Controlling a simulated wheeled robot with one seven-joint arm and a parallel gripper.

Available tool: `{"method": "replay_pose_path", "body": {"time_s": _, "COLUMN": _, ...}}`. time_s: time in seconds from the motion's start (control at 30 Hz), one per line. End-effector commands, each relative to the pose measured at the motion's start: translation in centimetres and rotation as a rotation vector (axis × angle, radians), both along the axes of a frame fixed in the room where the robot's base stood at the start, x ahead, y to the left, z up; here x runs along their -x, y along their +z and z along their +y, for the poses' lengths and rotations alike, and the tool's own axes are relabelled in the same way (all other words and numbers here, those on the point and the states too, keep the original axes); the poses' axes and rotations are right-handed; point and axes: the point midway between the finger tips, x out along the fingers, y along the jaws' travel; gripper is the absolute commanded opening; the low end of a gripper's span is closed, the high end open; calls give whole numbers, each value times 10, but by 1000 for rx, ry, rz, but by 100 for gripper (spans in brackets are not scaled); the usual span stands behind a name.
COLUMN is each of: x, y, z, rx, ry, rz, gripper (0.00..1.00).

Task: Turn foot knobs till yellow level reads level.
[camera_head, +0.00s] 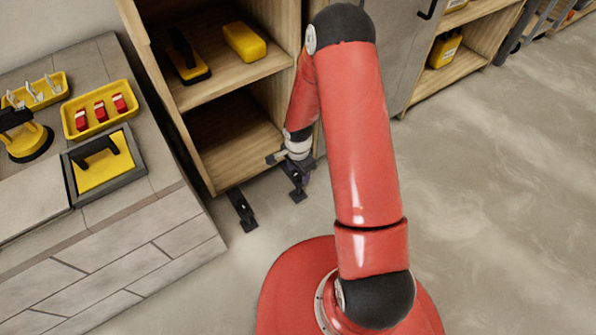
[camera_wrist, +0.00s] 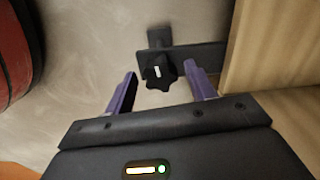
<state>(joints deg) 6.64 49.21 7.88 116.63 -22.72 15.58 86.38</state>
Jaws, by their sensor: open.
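In the wrist view a black lobed foot knob (camera_wrist: 160,73) with a white mark stands on a dark foot bracket (camera_wrist: 208,57). My gripper (camera_wrist: 161,69) is open, with its purple fingers apart on either side of the knob in the picture; I cannot tell if they touch it. In the head view my gripper (camera_head: 300,184) is low by the wooden cabinet's bottom edge and partly hides the foot there. Another dark foot (camera_head: 242,212) shows further left on the floor. I cannot surely identify the yellow level or read it.
The open wooden cabinet (camera_head: 207,150) holds a yellow box (camera_head: 245,41) and a black-and-yellow tool (camera_head: 187,57) on its upper shelf. A tiled bench (camera_head: 130,262) at left carries yellow trays and tools. The floor (camera_head: 500,220) to the right is clear.

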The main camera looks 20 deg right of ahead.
Motion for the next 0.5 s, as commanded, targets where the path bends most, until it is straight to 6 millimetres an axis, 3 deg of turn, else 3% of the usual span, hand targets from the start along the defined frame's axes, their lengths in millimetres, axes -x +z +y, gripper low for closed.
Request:
{"method": "replay_pose_path", "body": {"time_s": 0.17, "x": 0, "y": 0, "z": 0, "rx": 0, "ry": 0, "rz": 0, "gripper": 55}}
{"method": "replay_pose_path", "body": {"time_s": 0.5, "x": 0, "y": 0, "z": 0, "rx": 0, "ry": 1, "rz": 0, "gripper": 12}}
